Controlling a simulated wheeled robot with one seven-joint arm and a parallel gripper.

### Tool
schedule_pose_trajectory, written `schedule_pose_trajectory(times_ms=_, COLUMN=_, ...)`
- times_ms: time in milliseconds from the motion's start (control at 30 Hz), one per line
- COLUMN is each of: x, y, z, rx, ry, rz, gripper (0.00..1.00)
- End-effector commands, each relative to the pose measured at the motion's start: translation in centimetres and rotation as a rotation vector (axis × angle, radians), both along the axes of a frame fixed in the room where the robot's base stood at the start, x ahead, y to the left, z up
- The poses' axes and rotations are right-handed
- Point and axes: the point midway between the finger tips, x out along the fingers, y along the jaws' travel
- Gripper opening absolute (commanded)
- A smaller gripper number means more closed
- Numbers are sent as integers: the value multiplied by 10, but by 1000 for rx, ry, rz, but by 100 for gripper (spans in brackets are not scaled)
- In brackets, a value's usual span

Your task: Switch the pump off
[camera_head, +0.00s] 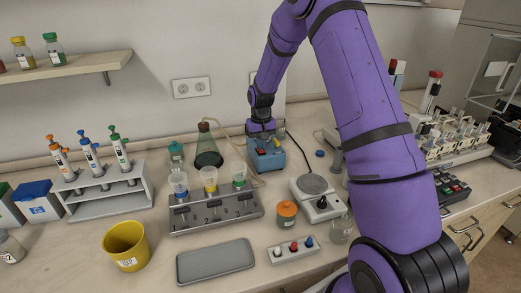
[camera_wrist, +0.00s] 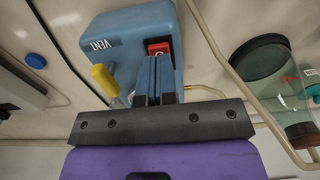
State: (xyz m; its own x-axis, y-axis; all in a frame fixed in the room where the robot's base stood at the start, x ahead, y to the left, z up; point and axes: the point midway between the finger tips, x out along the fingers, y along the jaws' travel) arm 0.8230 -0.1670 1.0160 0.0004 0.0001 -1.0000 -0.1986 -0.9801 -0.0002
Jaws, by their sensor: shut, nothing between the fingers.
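The pump is a blue box (camera_head: 268,161) at the back middle of the bench. It fills the upper middle of the wrist view (camera_wrist: 130,32), with a VENT label and a yellow lever (camera_wrist: 104,80). A red rocker switch (camera_wrist: 158,47) on the pump shows just beyond my fingertips. My gripper (camera_wrist: 156,60) is shut and empty, its fingers pointing at the pump and in line with the red switch. Its fingertips hide part of the switch, so I cannot tell whether they touch it or which way it is set. In the head view my gripper (camera_head: 263,138) is over the pump.
A dark flask (camera_head: 208,150) with a tan hose stands left of the pump. A rack with several cups (camera_head: 215,212) and a hotplate (camera_head: 315,200) are in front of it. My arm crosses the right side. A grey tray (camera_head: 215,261) lies near the front.

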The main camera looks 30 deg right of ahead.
Motion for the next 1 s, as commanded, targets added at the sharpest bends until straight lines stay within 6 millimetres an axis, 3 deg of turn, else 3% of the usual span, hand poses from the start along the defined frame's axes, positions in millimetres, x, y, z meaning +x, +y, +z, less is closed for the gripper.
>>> schedule_pose_trajectory(times_ms=700, x=0, y=0, z=50, rx=0, ry=-1, rz=0, gripper=0)
schedule_pose_trajectory(times_ms=1000, x=0, y=0, z=57, rx=0, ry=1, rz=0, gripper=0)
